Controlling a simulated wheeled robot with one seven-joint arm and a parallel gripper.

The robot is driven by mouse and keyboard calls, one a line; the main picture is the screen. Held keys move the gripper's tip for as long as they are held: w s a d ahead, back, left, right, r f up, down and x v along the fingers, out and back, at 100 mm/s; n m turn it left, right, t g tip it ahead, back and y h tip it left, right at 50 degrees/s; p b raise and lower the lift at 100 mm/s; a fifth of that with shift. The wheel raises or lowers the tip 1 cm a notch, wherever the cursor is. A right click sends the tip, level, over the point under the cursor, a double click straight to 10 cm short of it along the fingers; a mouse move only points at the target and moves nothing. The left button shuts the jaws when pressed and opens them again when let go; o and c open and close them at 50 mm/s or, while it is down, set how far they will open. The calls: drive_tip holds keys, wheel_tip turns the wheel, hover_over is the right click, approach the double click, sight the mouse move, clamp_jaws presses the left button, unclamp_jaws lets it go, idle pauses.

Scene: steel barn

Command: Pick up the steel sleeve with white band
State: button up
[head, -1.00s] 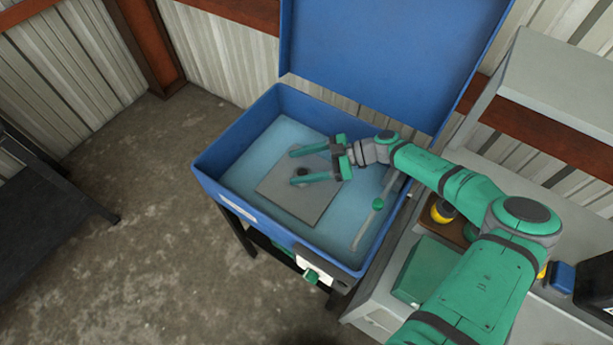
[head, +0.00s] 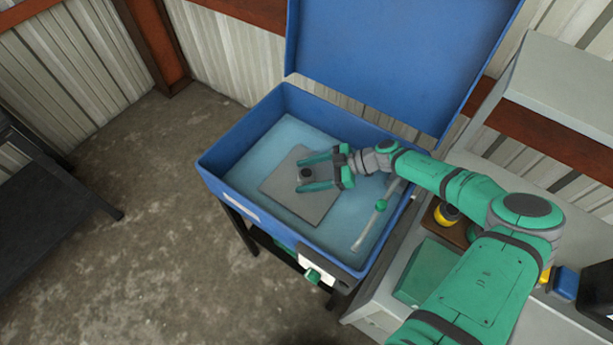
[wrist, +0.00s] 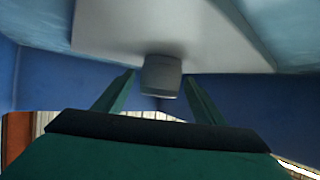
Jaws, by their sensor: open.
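The sleeve (head: 306,173) is a small dark upright cylinder on a grey plate (head: 281,187) inside a blue bin. In the wrist view the sleeve (wrist: 161,76) looks grey, and I cannot make out a white band. My gripper (head: 300,174) is open, low over the plate, with one green finger on each side of the sleeve. The wrist view also shows the sleeve between my gripper's fingertips (wrist: 159,75), with a gap on both sides.
The blue bin (head: 232,198) has raised walls close around my gripper, and its lid (head: 400,60) stands open behind. A grey bench (head: 370,310) with a green box (head: 425,270) is at right.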

drive_tip(key=c, duration=1.4)
drive_tip(key=shift+c, duration=0.2)
